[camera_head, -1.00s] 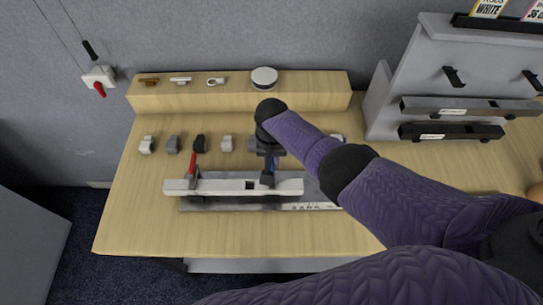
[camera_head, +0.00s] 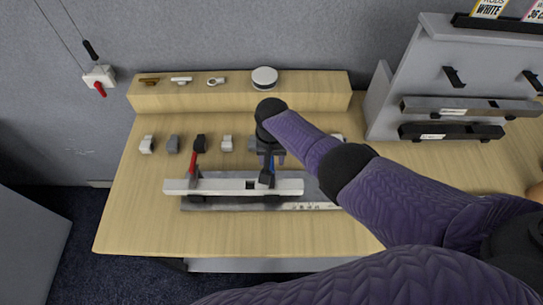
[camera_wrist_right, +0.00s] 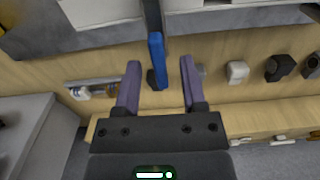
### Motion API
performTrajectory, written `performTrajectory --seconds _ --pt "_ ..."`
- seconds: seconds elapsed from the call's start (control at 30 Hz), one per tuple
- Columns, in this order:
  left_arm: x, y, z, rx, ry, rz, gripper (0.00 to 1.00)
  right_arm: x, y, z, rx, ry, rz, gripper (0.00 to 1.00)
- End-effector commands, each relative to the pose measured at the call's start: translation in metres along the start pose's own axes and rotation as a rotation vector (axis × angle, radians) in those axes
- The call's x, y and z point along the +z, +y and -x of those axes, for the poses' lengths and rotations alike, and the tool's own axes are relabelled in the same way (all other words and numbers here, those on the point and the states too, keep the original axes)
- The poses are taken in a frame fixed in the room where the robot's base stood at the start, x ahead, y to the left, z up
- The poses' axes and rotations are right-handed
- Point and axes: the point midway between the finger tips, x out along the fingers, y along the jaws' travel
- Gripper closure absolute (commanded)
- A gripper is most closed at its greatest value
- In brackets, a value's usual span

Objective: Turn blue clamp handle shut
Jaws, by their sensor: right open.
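The blue clamp handle (camera_wrist_right: 156,55) shows best in the right wrist view, between my right gripper's (camera_wrist_right: 160,65) two purple fingers, with gaps on both sides. Its dark arm (camera_wrist_right: 151,17) runs up toward the pale bar. In the head view my right gripper (camera_head: 271,160) points down over the clamp; it is open and hides most of the blue handle. The dark clamp part (camera_head: 267,177) leans over the pale bar (camera_head: 230,187). A red clamp handle (camera_head: 193,163) stands at the bar's left part. My left gripper is out of view.
Several small grey and black blocks (camera_head: 172,145) line the table behind the bar. A raised wooden ledge (camera_head: 220,98) with small parts and a white round item (camera_head: 264,77) runs behind them. A grey rack (camera_head: 425,75) stands at the right. The table front is clear.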

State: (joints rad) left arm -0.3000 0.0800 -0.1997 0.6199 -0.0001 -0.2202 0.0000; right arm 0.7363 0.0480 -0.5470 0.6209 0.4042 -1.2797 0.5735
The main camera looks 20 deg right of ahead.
Motion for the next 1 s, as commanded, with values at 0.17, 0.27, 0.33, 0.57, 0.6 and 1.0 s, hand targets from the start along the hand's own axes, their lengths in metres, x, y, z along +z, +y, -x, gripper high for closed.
performTrajectory --seconds 0.17,0.27,0.33,0.57,0.6,1.0 --pt "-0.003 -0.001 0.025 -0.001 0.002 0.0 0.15 0.0 0.0 0.032 -0.001 0.001 0.0 0.47" --pt "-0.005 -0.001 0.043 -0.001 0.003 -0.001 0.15 -0.001 0.0 0.06 -0.001 0.003 0.001 0.47" --pt "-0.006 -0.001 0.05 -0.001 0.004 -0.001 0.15 -0.001 0.0 0.076 -0.002 0.003 0.0 0.47" --pt "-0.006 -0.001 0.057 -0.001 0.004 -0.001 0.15 0.0 0.0 0.1 -0.001 0.001 0.0 0.47" --pt "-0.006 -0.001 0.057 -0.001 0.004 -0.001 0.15 0.0 0.0 0.1 -0.001 0.001 0.0 0.47" --pt "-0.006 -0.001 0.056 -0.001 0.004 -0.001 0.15 0.0 0.0 0.099 0.0 0.0 0.0 0.47"
